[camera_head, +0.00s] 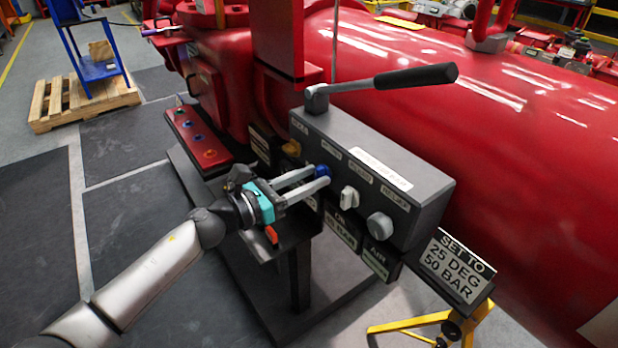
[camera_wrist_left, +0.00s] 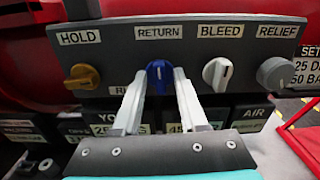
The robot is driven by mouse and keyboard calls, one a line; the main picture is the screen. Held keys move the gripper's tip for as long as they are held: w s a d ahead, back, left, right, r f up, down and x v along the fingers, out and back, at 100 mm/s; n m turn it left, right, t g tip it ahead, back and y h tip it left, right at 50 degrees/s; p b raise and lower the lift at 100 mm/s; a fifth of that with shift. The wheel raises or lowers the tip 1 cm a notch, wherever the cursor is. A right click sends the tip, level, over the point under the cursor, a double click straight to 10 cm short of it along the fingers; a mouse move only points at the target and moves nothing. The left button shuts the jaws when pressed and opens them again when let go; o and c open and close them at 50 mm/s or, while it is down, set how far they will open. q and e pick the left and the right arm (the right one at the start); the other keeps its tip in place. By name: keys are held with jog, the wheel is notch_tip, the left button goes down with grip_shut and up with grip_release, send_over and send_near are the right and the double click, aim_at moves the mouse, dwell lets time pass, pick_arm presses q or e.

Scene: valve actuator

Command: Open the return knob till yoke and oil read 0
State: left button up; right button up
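The blue return knob (camera_wrist_left: 159,70) sits on the grey control box under the RETURN label, its white pointer mark roughly upright. It also shows in the head view (camera_head: 323,170). My left gripper (camera_head: 317,178) reaches the box face, and its two pale fingers stand on either side of the knob. In the left wrist view the fingers (camera_wrist_left: 161,80) are apart, with the knob between their tips; firm contact cannot be told. Below, the yoke display (camera_wrist_left: 107,121) and another display (camera_wrist_left: 190,127) are partly hidden by the fingers, so their readings are unclear. My right gripper is not in view.
The orange HOLD knob (camera_wrist_left: 83,77) is left of the return knob; the white BLEED knob (camera_wrist_left: 217,74) and grey RELIEF knob (camera_wrist_left: 274,73) are right. A black-handled lever (camera_head: 415,76) is atop the box. A sign (camera_head: 455,265) reads 25 DEG, 50 BAR.

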pick_arm(q)
grip_shut()
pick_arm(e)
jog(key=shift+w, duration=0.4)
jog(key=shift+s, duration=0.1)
